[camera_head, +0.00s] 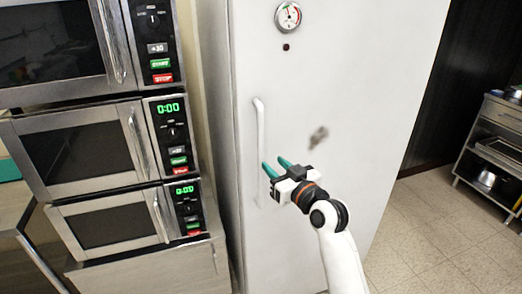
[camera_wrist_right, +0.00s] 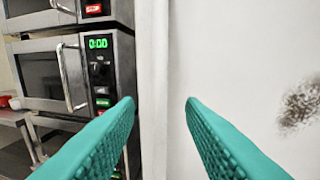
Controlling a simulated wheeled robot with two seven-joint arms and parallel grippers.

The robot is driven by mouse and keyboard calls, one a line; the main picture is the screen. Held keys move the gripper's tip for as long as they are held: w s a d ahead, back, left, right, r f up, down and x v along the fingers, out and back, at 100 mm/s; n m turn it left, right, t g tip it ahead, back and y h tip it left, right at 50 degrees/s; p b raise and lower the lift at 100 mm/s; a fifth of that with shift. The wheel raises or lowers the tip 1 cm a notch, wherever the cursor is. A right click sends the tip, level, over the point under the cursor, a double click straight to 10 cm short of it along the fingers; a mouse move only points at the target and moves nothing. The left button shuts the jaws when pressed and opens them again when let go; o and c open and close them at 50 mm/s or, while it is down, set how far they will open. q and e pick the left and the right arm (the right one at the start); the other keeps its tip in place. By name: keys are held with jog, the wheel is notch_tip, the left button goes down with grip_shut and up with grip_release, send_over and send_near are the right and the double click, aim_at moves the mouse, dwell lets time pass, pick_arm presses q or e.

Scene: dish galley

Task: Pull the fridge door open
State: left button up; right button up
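The white fridge door (camera_head: 355,85) fills the middle of the head view and looks closed. Its long white vertical handle (camera_head: 260,125) runs near the door's left edge. My right gripper (camera_head: 274,166) is in front of the door, with its teal fingertips just right of the handle's lower half in the picture. In the right wrist view the two fingers (camera_wrist_right: 161,102) are apart with nothing held. A pale vertical strip shows between them; I cannot tell whether it is the handle or the fridge's edge. My left gripper is not in view.
Stacked microwaves (camera_head: 85,148) stand left of the fridge on a metal cabinet (camera_head: 160,265). A round gauge (camera_head: 288,16) and a dark smudge (camera_head: 318,137) are on the door. A metal shelf (camera_head: 495,140) stands at far right. The tiled floor (camera_head: 430,235) between is clear.

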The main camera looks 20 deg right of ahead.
aim_at(263, 154)
jog(key=p+x, duration=0.1)
jog(key=x, duration=0.7)
grip_shut()
